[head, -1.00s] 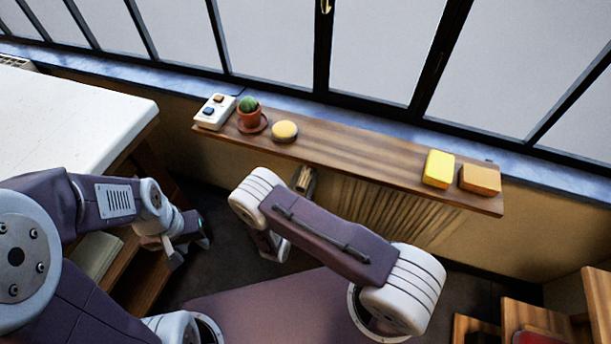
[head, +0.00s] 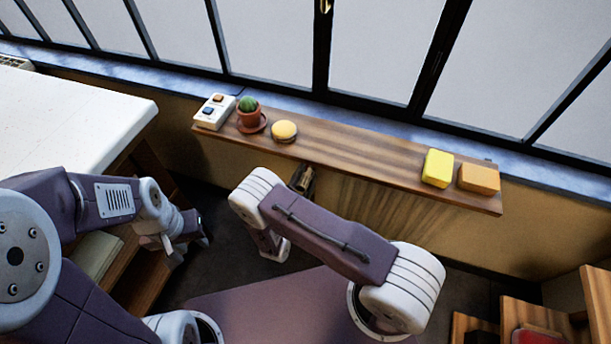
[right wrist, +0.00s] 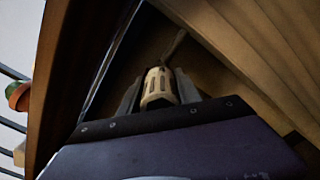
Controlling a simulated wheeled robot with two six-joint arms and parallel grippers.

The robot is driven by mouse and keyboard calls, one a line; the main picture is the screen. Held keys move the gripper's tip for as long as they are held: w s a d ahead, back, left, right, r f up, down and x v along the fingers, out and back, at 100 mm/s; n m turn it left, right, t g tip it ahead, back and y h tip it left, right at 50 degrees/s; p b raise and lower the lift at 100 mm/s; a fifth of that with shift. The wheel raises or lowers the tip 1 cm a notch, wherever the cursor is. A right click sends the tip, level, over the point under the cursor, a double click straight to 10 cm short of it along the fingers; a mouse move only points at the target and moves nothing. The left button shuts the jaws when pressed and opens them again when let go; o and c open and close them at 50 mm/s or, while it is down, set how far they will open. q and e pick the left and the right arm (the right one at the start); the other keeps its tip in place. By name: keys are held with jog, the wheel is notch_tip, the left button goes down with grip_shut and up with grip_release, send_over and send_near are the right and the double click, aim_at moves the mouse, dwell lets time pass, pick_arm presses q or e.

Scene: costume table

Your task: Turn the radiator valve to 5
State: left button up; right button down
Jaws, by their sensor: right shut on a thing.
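The radiator valve (right wrist: 158,88) is a cream, slotted knob in the right wrist view, under the shelf. My right gripper (right wrist: 160,84) has one finger on each side of the knob and is shut on it. No numbers on the knob can be read. In the head view the right forearm and the shelf's front edge hide most of this spot; a small dark and tan part (head: 303,180) shows there. My left gripper (head: 188,246) hangs at the left, its fingers apart and empty, away from the valve.
The wooden shelf (head: 370,158) runs above the valve. It carries a white switch box (head: 214,111), a potted cactus (head: 249,112), a round yellow-topped thing (head: 284,131), a yellow block (head: 437,168) and an orange block (head: 479,179). A white table (head: 70,120) stands left.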

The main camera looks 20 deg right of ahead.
aim_at(300, 189)
jog(key=shift+f, duration=0.15)
jog(key=c, duration=0.9)
grip_release()
jog(key=shift+o, duration=0.2)
jog(key=v, duration=0.9)
